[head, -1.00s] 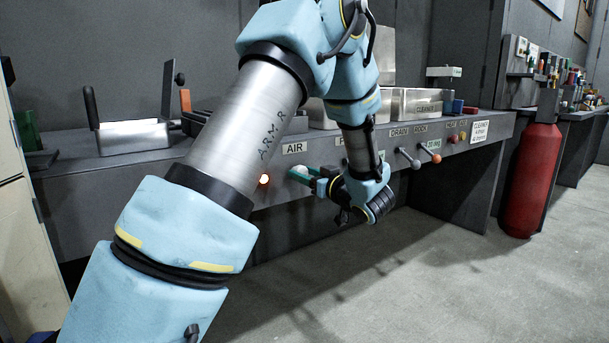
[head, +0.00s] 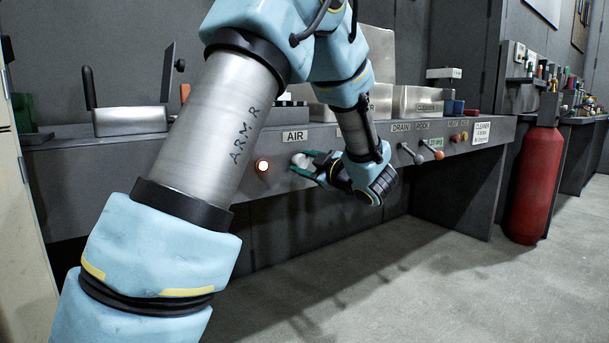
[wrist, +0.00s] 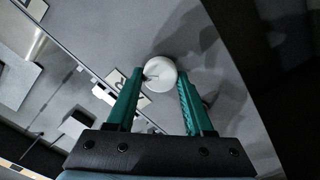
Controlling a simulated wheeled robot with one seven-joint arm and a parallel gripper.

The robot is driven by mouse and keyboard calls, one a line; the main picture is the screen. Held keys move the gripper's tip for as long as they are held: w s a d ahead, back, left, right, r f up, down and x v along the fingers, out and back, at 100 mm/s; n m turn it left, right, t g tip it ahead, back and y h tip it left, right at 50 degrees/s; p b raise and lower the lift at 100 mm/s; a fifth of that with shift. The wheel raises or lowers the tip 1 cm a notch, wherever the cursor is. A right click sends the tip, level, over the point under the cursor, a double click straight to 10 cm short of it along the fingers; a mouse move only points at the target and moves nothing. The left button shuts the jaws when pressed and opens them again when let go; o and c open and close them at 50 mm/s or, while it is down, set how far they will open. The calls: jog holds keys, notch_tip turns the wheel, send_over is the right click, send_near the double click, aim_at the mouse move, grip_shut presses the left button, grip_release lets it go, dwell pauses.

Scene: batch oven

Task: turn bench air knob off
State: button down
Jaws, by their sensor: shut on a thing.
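The air knob (head: 300,160) is a round pale knob on the bench's front panel, just below the AIR label (head: 295,136). In the wrist view the knob (wrist: 160,73) sits between the tips of the two green fingers, with a small dark mark on its face. My gripper (head: 303,163) is at the panel, shut on the knob from its two sides; it also shows in the wrist view (wrist: 160,78). An orange-white lamp (head: 262,166) glows to the left of the knob. Part of the panel right of the knob is hidden by my arm.
Two levers (head: 425,154) with ball ends stick out of the panel to the right, beside red and yellow buttons (head: 459,137). Metal bins (head: 418,101) stand on the bench. A red gas cylinder (head: 534,185) stands at the right. The floor in front is clear.

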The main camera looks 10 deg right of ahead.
jog(key=n+b, duration=0.3)
jog(key=f+n+b, duration=0.1)
jog(key=n+b, duration=0.2)
jog(key=b, duration=0.1)
jog(key=n+b, duration=0.2)
jog(key=b, duration=0.1)
jog(key=shift+r+n, duration=0.2)
jog(key=shift+n, duration=0.2)
jog(key=shift+r+b, duration=0.1)
jog(key=shift+b, duration=0.2)
jog(key=shift+c, duration=1.6)
grip_release()
jog(key=shift+s, duration=0.15)
jog(key=p+v, duration=0.2)
jog(key=v, duration=0.8)
jog(key=shift+s, duration=0.25)
jog(key=shift+d, duration=0.15)
